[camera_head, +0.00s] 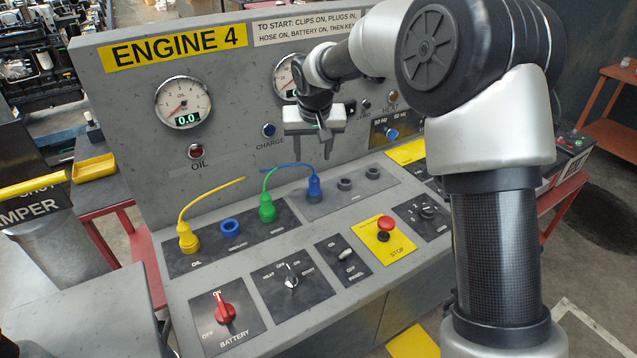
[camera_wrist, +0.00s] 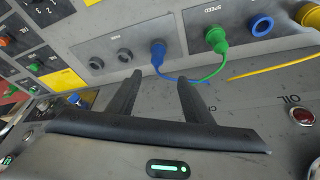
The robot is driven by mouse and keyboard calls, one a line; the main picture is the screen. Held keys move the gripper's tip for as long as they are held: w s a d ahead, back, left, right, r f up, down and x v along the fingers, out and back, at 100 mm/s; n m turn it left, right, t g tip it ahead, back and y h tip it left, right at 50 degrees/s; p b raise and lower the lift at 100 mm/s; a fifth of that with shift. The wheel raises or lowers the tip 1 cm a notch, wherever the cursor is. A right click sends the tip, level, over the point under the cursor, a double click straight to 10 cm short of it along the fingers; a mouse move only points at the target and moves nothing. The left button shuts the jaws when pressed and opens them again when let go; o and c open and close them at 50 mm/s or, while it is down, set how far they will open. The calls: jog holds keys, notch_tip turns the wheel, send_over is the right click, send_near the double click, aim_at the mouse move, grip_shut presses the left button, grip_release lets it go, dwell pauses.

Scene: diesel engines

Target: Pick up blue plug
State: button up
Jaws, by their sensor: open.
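The blue plug (camera_head: 314,187) stands upright on a grey plate of the console, just right of the green plug (camera_head: 267,208). My gripper (camera_head: 327,150) hangs above and slightly right of the blue plug, in front of the upright panel. In the wrist view its two fingers (camera_wrist: 155,88) are apart with nothing between them.
A yellow plug (camera_head: 188,238) with a yellow cable and an empty blue socket ring (camera_head: 231,227) lie left of the green plug. Two dark sockets (camera_head: 358,179) sit to the right. A red stop button (camera_head: 385,227) and switches stand nearer. The gauge panel (camera_head: 230,105) rises behind.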

aim_at(314, 178)
jog(key=x, duration=0.9)
jog(key=shift+f+p, duration=0.25)
jog(key=shift+p, duration=0.05)
jog(key=shift+d+p+x, duration=0.2)
jog(key=shift+x, duration=1.2)
jog(key=shift+d+p+x, duration=0.2)
jog(key=shift+x, duration=1.2)
jog(key=shift+w, duration=0.15)
